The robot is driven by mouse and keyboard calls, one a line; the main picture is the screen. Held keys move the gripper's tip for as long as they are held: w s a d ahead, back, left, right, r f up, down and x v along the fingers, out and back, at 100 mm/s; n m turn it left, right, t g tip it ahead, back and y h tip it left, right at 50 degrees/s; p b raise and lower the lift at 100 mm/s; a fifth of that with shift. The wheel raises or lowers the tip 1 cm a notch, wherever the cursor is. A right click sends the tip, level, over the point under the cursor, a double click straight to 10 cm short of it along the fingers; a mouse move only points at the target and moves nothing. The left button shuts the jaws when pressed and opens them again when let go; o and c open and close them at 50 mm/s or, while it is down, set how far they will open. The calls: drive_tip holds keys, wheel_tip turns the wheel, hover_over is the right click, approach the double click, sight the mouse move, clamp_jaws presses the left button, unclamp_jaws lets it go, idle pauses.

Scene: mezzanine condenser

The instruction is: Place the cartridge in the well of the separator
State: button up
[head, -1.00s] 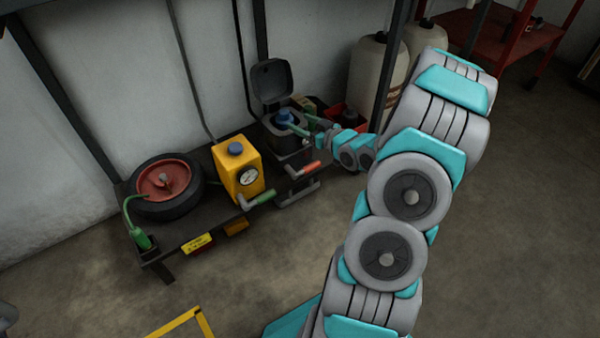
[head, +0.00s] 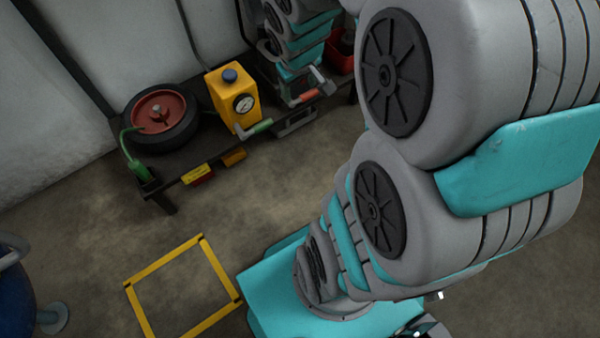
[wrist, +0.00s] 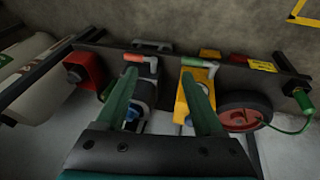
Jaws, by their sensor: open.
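In the wrist view my gripper (wrist: 159,77) is open, its two green fingers spread wide with nothing between the tips. It is above the bench, looking down on it. The separator (wrist: 147,82), a dark grey unit with an orange-red lever handle (wrist: 134,57), is below and partly behind the left finger. A small blue patch (wrist: 132,115) beside that finger may be the cartridge's cap; most of it is hidden, so I cannot tell how it sits. In the head view my arm covers most of the separator; its red handle (head: 308,95) shows.
A yellow box with a gauge (head: 235,97) and a black tyre with a red hub (head: 160,112) stand on the bench. A green bottle (head: 137,171) is at its left end. A red bin (wrist: 82,70) is beyond the separator. A yellow floor frame (head: 143,269) encloses clear floor.

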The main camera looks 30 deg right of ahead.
drive_tip(key=s+a+r+g+y, duration=0.1)
drive_tip(key=s+a+r+g, duration=0.1)
drive_tip(key=s+a, duration=0.4)
drive_tip(key=s+a+r+g+y, duration=0.1)
drive_tip(key=s+a+r+g, duration=0.2)
drive_tip(key=s+a, duration=0.4)
drive_tip(key=s, duration=0.8)
drive_tip(key=shift+s, duration=0.4)
drive_tip(key=shift+m, duration=0.3)
